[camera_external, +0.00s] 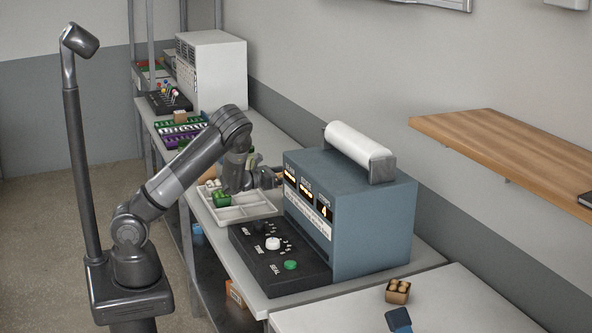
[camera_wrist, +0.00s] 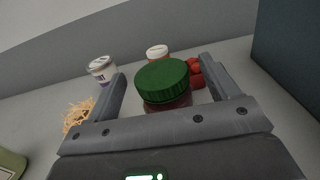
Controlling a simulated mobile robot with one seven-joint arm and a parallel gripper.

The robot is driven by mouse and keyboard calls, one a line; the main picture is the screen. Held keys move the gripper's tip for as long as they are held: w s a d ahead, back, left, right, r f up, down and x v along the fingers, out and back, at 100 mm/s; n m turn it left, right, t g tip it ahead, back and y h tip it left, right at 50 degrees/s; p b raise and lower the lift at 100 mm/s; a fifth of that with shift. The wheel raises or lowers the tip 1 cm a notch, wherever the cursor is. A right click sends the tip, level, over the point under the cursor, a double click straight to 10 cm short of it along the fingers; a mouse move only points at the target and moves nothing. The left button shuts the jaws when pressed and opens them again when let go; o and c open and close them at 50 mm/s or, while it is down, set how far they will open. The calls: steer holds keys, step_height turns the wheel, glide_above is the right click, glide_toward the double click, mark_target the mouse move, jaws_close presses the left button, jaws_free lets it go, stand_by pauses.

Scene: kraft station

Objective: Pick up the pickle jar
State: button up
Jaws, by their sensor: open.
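In the wrist view, a jar with a ribbed dark green lid (camera_wrist: 163,80) stands upright between the two fingers of my gripper (camera_wrist: 162,69). Its body is mostly hidden below the lid and looks dark reddish; no label can be read, so I cannot confirm that it is the pickle jar. In the external view, my gripper (camera_external: 272,178) is beside the blue-grey machine, and the jar cannot be made out there.
In the wrist view, a white cup (camera_wrist: 101,68), a white-lidded container (camera_wrist: 157,51), red round items (camera_wrist: 194,70), straw-like strands (camera_wrist: 79,117) and a pale green object (camera_wrist: 10,164) surround the jar. The blue-grey machine (camera_external: 375,225) stands close; a divided white tray (camera_external: 238,212) is near my arm.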

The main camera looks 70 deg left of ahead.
steer(key=shift+c, duration=0.6)
steer(key=c, duration=1.3)
steer(key=shift+r, duration=0.1)
step_height(320, 180, up, 4)
steer(key=shift+r, duration=0.2)
steer(key=d+r, duration=0.2)
steer(key=d, duration=0.1)
steer(key=s+d+r, duration=0.1)
steer(key=d+r, duration=0.1)
steer(key=d, duration=0.2)
steer(key=s+d+r, duration=0.1)
steer(key=d+r, duration=0.1)
steer(key=d, duration=0.2)
steer(key=shift+s+d+r, duration=0.15)
steer(key=shift+s+r, duration=0.05)
steer(key=shift+r, duration=0.05)
